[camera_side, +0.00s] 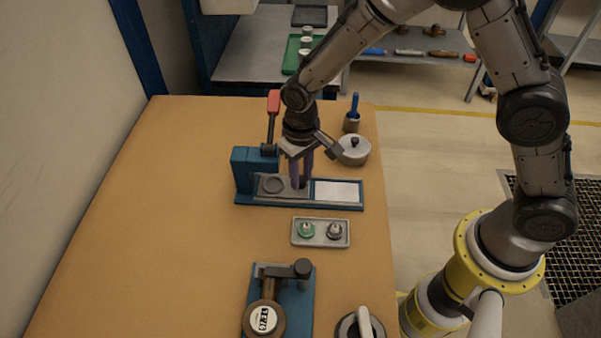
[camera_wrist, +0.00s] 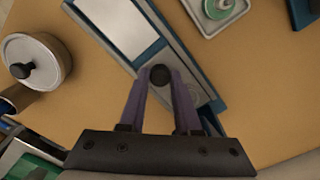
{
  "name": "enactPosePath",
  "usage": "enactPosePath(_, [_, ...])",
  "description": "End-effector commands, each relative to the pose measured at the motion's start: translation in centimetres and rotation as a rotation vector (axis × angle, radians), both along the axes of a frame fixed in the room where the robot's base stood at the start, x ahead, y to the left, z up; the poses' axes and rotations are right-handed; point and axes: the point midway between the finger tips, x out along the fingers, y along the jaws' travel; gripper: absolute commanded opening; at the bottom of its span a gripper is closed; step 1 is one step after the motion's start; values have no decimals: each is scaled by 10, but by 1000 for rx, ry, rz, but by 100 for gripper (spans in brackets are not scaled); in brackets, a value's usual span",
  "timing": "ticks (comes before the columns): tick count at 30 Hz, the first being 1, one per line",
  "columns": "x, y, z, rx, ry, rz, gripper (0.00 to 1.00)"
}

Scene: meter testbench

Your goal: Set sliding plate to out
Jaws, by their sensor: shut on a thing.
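The sliding plate (camera_side: 273,186) is a grey plate with a round seat, lying in the blue bench fixture (camera_side: 240,180). It sits at the left part of the rail, close to the fixture's blue block. A pale rectangular panel (camera_side: 336,191) shows at the rail's right end. My gripper (camera_side: 300,184) points down over the plate's right end. In the wrist view its purple fingers (camera_wrist: 160,82) are shut on the dark round knob (camera_wrist: 160,75) of the sliding plate. The fingers and my wrist hide part of the plate.
A red-handled lever (camera_side: 273,110) stands behind the fixture. A lidded pot (camera_side: 353,150) and a cup with a blue tool (camera_side: 352,121) are behind right. A tray (camera_side: 321,232) with two small parts lies in front. A gauge device (camera_side: 280,300) is nearer. The table's left side is clear.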

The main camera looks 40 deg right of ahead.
Motion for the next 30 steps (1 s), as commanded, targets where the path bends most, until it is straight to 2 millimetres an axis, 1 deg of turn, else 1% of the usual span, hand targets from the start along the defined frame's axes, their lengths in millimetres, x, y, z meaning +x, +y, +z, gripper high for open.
enactPosePath(2, [-4, -6, 2, 1, -3, -2, 0])
enactPosePath(5, [-17, -20, 2, 1, -3, -3, 0])
enactPosePath(9, [-41, -43, 2, 0, -3, -4, 0])
enactPosePath(13, [-57, -60, 2, 1, -5, -3, 0])
enactPosePath(18, [-67, -69, 2, 1, -7, -1, 0])
enactPosePath(26, [-69, -71, 1, -2, 0, 0, 0])
enactPosePath(27, [-69, -71, 1, -3, 1, 0, 33])
enactPosePath(29, [-70, -71, 1, -3, 1, 0, 44])
enactPosePath(30, [-70, -71, 1, -2, 1, 0, 51])
